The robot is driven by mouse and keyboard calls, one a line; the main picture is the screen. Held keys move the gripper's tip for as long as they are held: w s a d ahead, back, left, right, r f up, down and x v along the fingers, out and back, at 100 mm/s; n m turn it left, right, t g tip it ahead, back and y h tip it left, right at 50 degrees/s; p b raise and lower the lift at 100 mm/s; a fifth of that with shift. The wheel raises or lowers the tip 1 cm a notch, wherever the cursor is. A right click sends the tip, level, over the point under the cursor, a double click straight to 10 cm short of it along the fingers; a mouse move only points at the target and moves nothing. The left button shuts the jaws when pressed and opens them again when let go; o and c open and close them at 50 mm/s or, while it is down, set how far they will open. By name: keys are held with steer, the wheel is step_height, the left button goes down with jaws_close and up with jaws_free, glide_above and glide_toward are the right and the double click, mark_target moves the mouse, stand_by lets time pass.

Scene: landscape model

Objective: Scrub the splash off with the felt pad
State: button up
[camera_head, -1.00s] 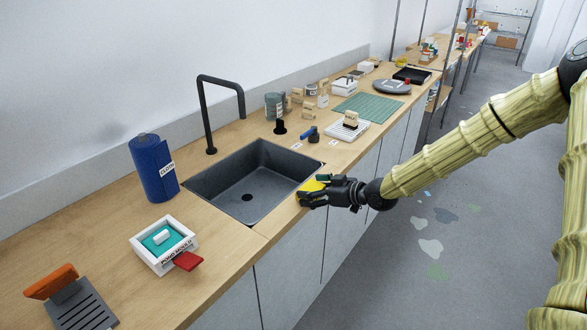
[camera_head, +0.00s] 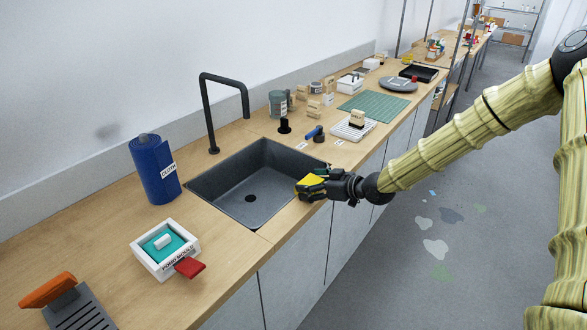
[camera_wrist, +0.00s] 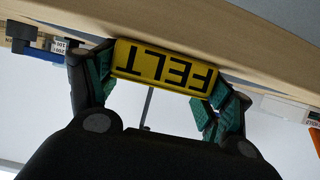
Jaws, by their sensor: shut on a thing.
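My gripper (camera_head: 312,188) is at the front edge of the counter, by the right corner of the sink. It is shut on a yellow felt pad (camera_head: 308,184), which pokes out from the fingers toward the sink. In the wrist view the felt pad (camera_wrist: 165,68) sits between the two green-padded fingers, with the word FELT upside down, close to the wooden counter edge. I cannot tell whether the pad touches the wood. No splash shows on the counter; pale and dark patches (camera_head: 435,250) lie on the floor.
A dark sink (camera_head: 225,185) with a black tap (camera_head: 207,115) is left of my gripper. A blue cloth roll (camera_head: 155,170), a white pond mould box (camera_head: 165,250) and an orange-handled tool (camera_head: 47,289) stand nearer. A white rack (camera_head: 353,128) and green mat (camera_head: 377,108) lie beyond.

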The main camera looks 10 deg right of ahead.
steer(key=shift+w+a+f, duration=0.1)
steer(key=shift+w+a, duration=0.45)
steer(key=shift+w, duration=0.05)
steer(key=r+p, duration=0.1)
steer(key=r, duration=0.1)
steer(key=r+p, duration=0.1)
steer(key=r, duration=0.2)
steer(key=shift+w+a, duration=0.1)
steer(key=shift+a, duration=0.1)
steer(key=shift+w+r+p, duration=0.2)
steer(key=shift+r+p, duration=0.35)
steer(key=shift+p, duration=0.1)
steer(key=shift+s+r+p, duration=0.1)
steer(key=shift+r+p, duration=0.6)
steer(key=shift+r, duration=0.45)
